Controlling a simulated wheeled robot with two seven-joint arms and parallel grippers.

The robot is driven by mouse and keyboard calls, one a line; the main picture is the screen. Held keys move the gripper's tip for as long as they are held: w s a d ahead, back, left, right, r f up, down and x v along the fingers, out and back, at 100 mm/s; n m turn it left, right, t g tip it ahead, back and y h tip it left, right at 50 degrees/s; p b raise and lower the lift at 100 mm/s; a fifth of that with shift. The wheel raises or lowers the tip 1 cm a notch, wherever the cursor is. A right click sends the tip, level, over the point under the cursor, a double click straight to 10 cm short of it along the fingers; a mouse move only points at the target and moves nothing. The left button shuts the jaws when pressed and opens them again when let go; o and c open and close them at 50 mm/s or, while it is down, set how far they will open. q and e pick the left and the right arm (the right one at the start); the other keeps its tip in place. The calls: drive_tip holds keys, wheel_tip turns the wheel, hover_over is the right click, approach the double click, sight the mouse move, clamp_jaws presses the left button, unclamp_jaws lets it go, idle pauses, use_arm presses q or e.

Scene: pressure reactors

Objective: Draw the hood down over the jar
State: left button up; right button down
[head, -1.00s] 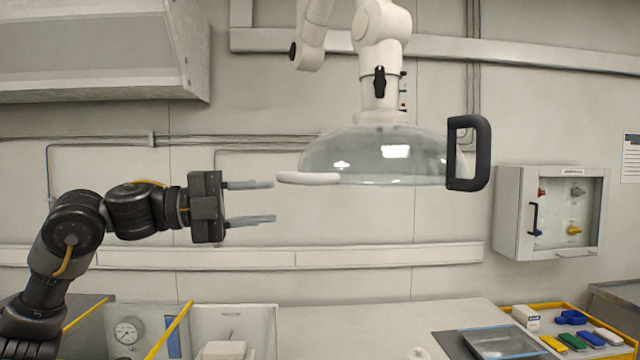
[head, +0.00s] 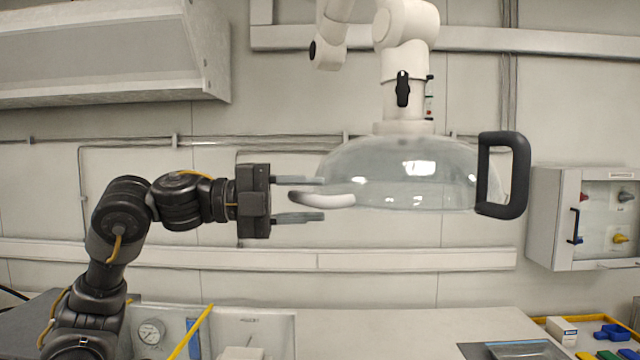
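The hood (head: 410,172) is a clear dome hanging from a white jointed arm in the head view, high above the bench. A pale, rounded handle (head: 335,200) sticks out from its left rim. A black D-shaped handle (head: 518,175) stands on its right side. My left gripper (head: 320,199) is open, with one finger above the pale handle and one below it. Gaps appear to show between the handle and both fingers. The jar cannot be made out. My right gripper is not in view.
The bench (head: 400,325) runs along the bottom, with a panel holding a gauge (head: 152,332) and a yellow bar (head: 190,333) at the left. A yellow-edged tray (head: 540,320) and a wall cabinet (head: 552,220) are at the right. The space under the hood looks clear.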

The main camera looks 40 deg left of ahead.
use_arm(q)
drive_tip(key=shift+w+d+r+p, duration=0.15)
drive_tip(key=shift+w+d+p, duration=0.2)
drive_tip(key=shift+d, duration=0.25)
drive_tip(key=shift+w+d, duration=0.15)
drive_tip(key=shift+w, duration=0.15)
drive_tip(key=shift+s, duration=0.1)
clamp_jaws()
